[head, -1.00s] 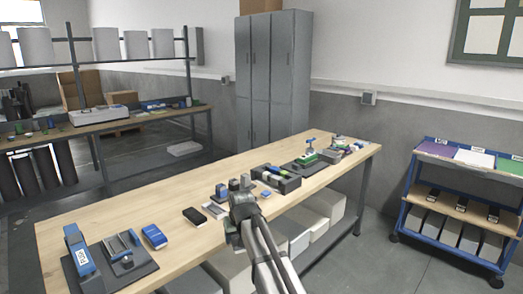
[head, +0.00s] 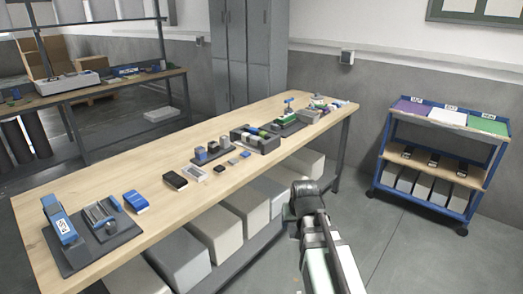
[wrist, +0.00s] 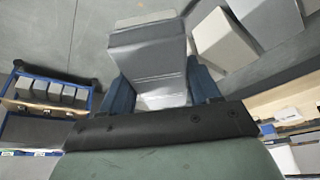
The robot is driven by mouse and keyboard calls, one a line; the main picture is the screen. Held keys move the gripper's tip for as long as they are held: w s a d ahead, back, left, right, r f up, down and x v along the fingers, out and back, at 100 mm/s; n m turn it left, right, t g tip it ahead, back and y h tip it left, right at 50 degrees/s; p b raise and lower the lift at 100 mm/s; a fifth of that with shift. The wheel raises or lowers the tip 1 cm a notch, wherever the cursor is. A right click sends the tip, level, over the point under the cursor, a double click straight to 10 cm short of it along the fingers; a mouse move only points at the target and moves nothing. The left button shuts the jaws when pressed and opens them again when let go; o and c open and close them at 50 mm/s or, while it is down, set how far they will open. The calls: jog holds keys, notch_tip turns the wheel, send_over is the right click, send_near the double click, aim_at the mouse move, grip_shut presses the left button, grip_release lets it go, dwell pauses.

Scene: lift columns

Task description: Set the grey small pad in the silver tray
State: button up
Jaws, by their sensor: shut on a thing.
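My gripper (wrist: 160,90) shows in the wrist view with its two blue-grey fingers on either side of a smooth grey block-like thing (wrist: 150,50), which appears to be the grey small pad. In the head view my gripper (head: 303,190) is in front of the bench's near edge, over the floor side; its fingertips and load are hidden there. A pale panel that looks like the silver tray (head: 448,117) lies on the top of the blue cart at the right, between a purple one (head: 411,108) and a green one (head: 487,126). The gripper is well left of the cart.
The blue cart (head: 384,165) stands on open floor at the right, with dark items and grey bins on lower shelves. The long wooden bench (head: 120,175) holds several small items and a dark organiser (head: 262,143). Pale bins (head: 240,215) stand beneath it.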

jog(key=w+a+r+n+y, duration=0.15)
jog(key=w+a, duration=0.25)
jog(key=a, duration=0.7)
jog(key=w+a+r+n, duration=0.2)
jog(key=w+a, duration=0.2)
jog(key=a, duration=0.7)
jog(key=w+a+r+n, duration=0.15)
jog(key=w+a, duration=0.25)
jog(key=a, duration=0.7)
jog(key=s+a+r+n, duration=0.1)
jog(key=a, duration=1)
jog(key=s+a+r+n+g+y, duration=0.1)
jog(key=s+a+r, duration=0.1)
jog(key=a, duration=1)
jog(key=s+a+r+n, duration=0.2)
jog(key=a, duration=1)
jog(key=shift+r+y, duration=0.1)
jog(key=shift+y, duration=0.15)
jog(key=shift+s+a, duration=0.15)
jog(key=shift+a, duration=0.2)
jog(key=shift+f, duration=2.1)
jog(key=shift+f, duration=0.25)
jog(key=shift+r, duration=0.1)
jog(key=shift+r, duration=2.4)
